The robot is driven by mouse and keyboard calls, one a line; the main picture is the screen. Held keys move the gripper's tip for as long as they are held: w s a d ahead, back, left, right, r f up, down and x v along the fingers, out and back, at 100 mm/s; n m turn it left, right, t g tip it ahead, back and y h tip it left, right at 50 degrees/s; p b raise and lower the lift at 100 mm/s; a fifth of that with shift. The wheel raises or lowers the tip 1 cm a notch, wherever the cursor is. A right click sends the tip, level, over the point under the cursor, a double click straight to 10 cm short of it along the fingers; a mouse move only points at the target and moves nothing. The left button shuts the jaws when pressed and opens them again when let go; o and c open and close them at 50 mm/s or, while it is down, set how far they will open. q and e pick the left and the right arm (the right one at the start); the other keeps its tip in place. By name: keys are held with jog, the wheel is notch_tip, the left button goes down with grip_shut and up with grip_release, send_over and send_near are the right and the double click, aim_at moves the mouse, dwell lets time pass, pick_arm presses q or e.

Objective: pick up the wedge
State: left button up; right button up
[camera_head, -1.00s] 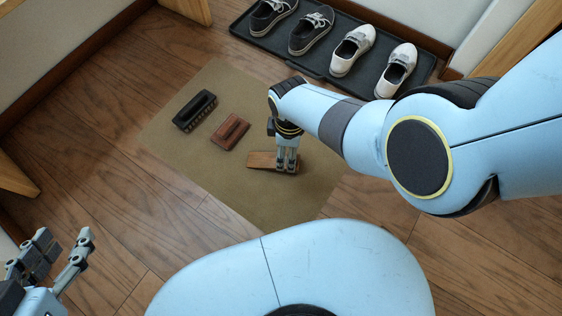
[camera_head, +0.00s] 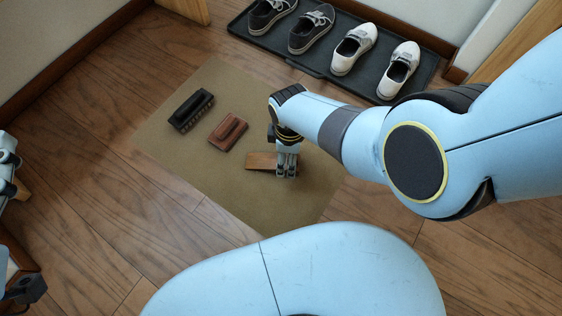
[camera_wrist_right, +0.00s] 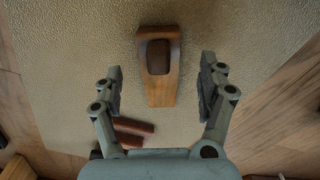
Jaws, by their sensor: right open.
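The wedge (camera_head: 260,161) is a tan wooden doorstop lying on the olive mat, its right end hidden behind my right gripper (camera_head: 286,173). In the right wrist view the wedge (camera_wrist_right: 161,92) has a dark brown pad on its wide end and lies in line with the gap between the open fingers (camera_wrist_right: 161,78). The fingers stand on either side of its line and none is seen touching it. Parts of my left arm or gripper (camera_head: 9,172) show cut off at the left edge; its jaws cannot be read.
A black brush (camera_head: 190,110) and a reddish-brown brush (camera_head: 228,132) lie on the mat (camera_head: 225,190), left of the wedge. Dark and white shoes stand on a black tray (camera_head: 312,67) at the back. The wooden floor (camera_head: 120,215) left of the mat is clear.

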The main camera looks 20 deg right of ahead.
aim_at(273, 160)
jog(key=shift+f+b, duration=0.65)
jog(key=shift+f, duration=0.2)
jog(key=shift+f+b, duration=0.7)
jog(key=shift+f, duration=0.15)
jog(key=c, duration=1.3)
pick_arm(q)
notch_tip(273, 160, up, 18)
jog(key=w+d+m+t+h, duration=0.1)
jog(key=d+m+t+h, duration=0.1)
jog(key=t+h, duration=0.3)
jog(key=m+t, duration=0.1)
jog(key=t, duration=0.2)
jog(key=shift+m, duration=0.4)
pick_arm(e)
jog(key=shift+c, duration=0.2)
pick_arm(q)
jog(key=shift+f, duration=0.2)
